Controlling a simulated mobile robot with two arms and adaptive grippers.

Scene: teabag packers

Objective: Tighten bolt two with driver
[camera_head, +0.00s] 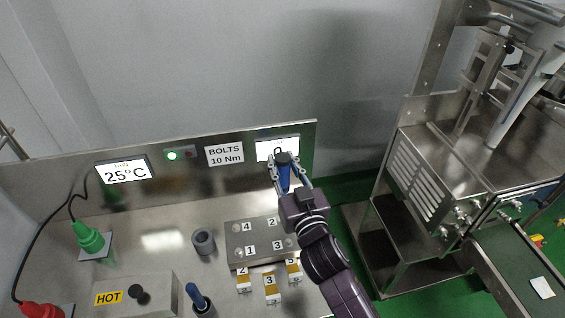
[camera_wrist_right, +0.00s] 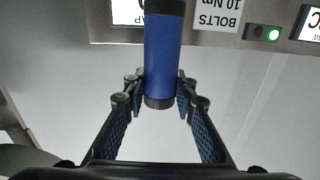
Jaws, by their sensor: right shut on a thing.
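My right gripper (camera_head: 287,180) is shut on a blue driver (camera_head: 284,173) with a dark end. In the right wrist view the blue driver (camera_wrist_right: 164,60) stands between the two fingers (camera_wrist_right: 160,98). The driver is in front of the back panel, above the far right of the bolt block. The metal bolt block (camera_head: 235,263) carries labels 1 to 4. Label 2 (camera_head: 271,222) is at its far right corner, near my right wrist; I cannot clearly make out its bolt. The driver's tip is not clear. My left gripper is not in view.
An open grey cup-shaped holder (camera_head: 203,242) stands left of the block. Another blue-handled tool (camera_head: 197,298) stands nearer. Numbered pieces (camera_head: 270,289) lie before the block. A HOT box (camera_head: 150,294) is at front left. The back panel (camera_head: 60,182) bears displays and a BOLTS 10 Nm sign.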

